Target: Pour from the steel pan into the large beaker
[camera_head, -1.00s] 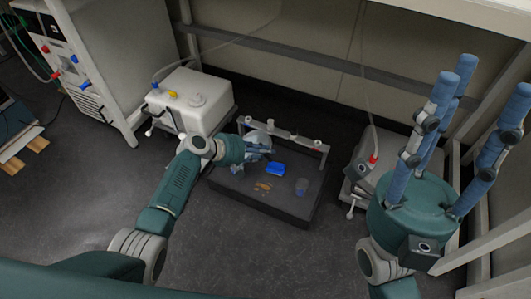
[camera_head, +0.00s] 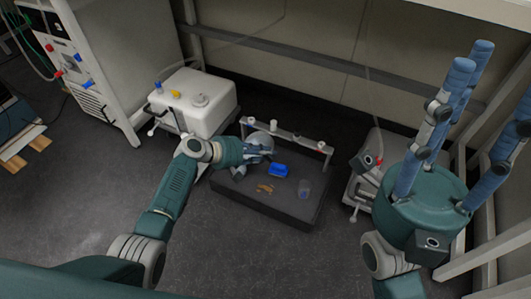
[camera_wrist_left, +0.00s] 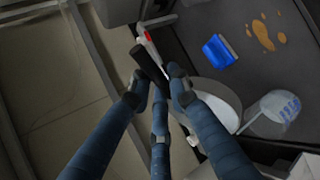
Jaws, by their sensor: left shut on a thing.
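The steel pan (camera_wrist_left: 218,97) shows as a pale round shape under my fingers in the left wrist view; its black handle (camera_wrist_left: 150,65) lies between them. My left gripper (camera_head: 264,151) is shut on the handle, and the pan's pale body (camera_head: 262,129) shows just behind it in the head view. A clear beaker with blue marks (camera_wrist_left: 277,108) stands close beside the pan; it seems to be the large beaker, partly under my gripper in the head view (camera_head: 238,172). Its contents and the pan's tilt are unclear. My right gripper (camera_head: 490,75) is raised, fingers spread, empty.
The dark tray (camera_head: 265,208) also holds a blue sponge-like block (camera_head: 278,170), a brown patch (camera_head: 264,188) and a smaller clear vessel (camera_head: 304,189). A rail with small white fittings (camera_head: 297,138) runs along its back. White machines stand left (camera_head: 200,112) and right (camera_head: 358,188).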

